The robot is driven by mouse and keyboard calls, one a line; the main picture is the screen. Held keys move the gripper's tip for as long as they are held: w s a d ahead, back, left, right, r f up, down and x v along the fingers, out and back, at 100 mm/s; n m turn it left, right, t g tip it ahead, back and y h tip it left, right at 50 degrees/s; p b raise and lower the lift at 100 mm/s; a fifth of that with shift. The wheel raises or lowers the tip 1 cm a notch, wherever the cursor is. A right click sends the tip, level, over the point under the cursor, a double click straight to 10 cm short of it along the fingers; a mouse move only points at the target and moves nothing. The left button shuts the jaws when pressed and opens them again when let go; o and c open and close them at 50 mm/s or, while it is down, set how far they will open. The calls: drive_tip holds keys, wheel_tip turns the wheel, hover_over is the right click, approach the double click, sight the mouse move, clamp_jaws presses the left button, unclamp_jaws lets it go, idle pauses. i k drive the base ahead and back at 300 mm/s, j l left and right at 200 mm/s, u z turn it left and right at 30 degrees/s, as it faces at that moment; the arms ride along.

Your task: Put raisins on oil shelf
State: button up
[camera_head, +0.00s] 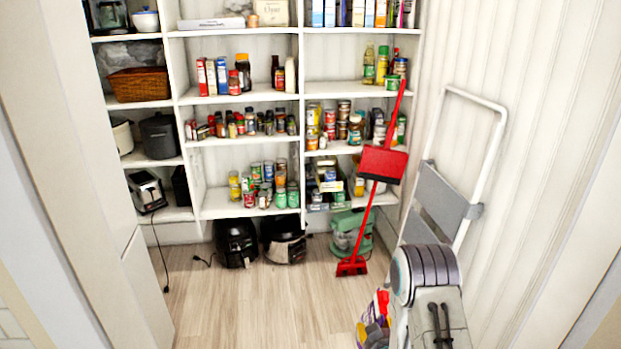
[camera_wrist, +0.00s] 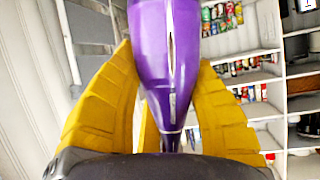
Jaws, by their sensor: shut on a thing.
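My gripper (camera_wrist: 164,55) shows in the wrist view with yellow fingers shut on a shiny purple bag, which I take to be the raisins (camera_wrist: 165,75). The bag hangs between the fingers, with a seam facing the camera; no label shows there. In the head view a purple, red and yellow part of the bag (camera_head: 379,306) shows low beside my arm, in front of the shelving and above the floor. The oil shelf (camera_head: 335,88) is at the upper right of the shelving. Yellow-green oil bottles (camera_head: 369,66) stand at its right; its left part is bare.
A red broom and dustpan (camera_head: 382,163) lean in front of the right shelves. A folded step ladder (camera_head: 446,195) stands against the right wall. A green mixer (camera_head: 350,232) and black appliances (camera_head: 237,243) sit on the floor. The middle floor is clear.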

sight(332, 91)
drive_tip(key=i+u, duration=0.15)
drive_tip(key=i, duration=0.5)
drive_tip(key=i+l+u, duration=0.2)
drive_tip(key=i, duration=0.45)
drive_tip(key=i+j+u, duration=0.15)
drive_tip(key=i+u, duration=0.3)
drive_tip(key=i, duration=0.2)
drive_tip(key=i+l+u, duration=0.1)
drive_tip(key=i+u, duration=0.3)
drive_tip(key=i, duration=0.25)
drive_tip(key=i+j, duration=0.1)
drive_tip(key=i, duration=0.7)
drive_tip(key=j+u, duration=0.05)
